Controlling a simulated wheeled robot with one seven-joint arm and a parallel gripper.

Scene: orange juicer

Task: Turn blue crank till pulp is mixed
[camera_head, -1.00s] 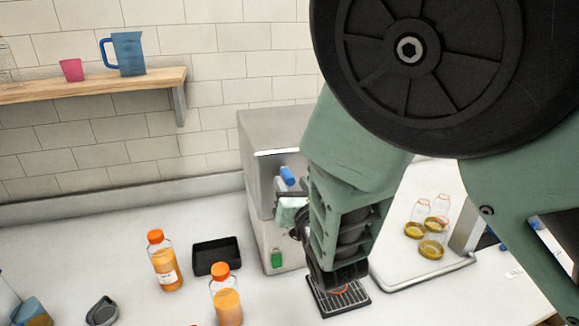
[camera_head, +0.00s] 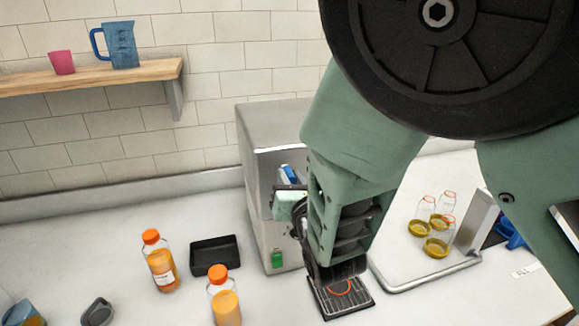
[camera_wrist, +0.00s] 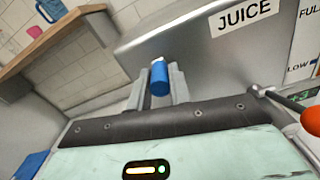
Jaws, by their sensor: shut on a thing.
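The juicer (camera_head: 262,132) is a grey metal box on the white counter, and its wall labelled JUICE fills much of the wrist view (camera_wrist: 190,40). The blue crank (camera_wrist: 159,78) shows in the wrist view as a short blue handle between my two fingers. It also shows as a small blue piece in the head view (camera_head: 290,175), partly hidden by my arm. My gripper (camera_wrist: 158,84) is shut on the blue crank at the juicer's front. The pulp inside the juicer is not visible.
Two orange-capped juice bottles (camera_head: 160,262) (camera_head: 224,298) and a black tray (camera_head: 215,255) stand left of the juicer. A black drip grate (camera_head: 342,297) lies below my arm. Glass jars (camera_head: 437,222) stand on a tray at right. An orange knob (camera_wrist: 312,120) is near my gripper.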

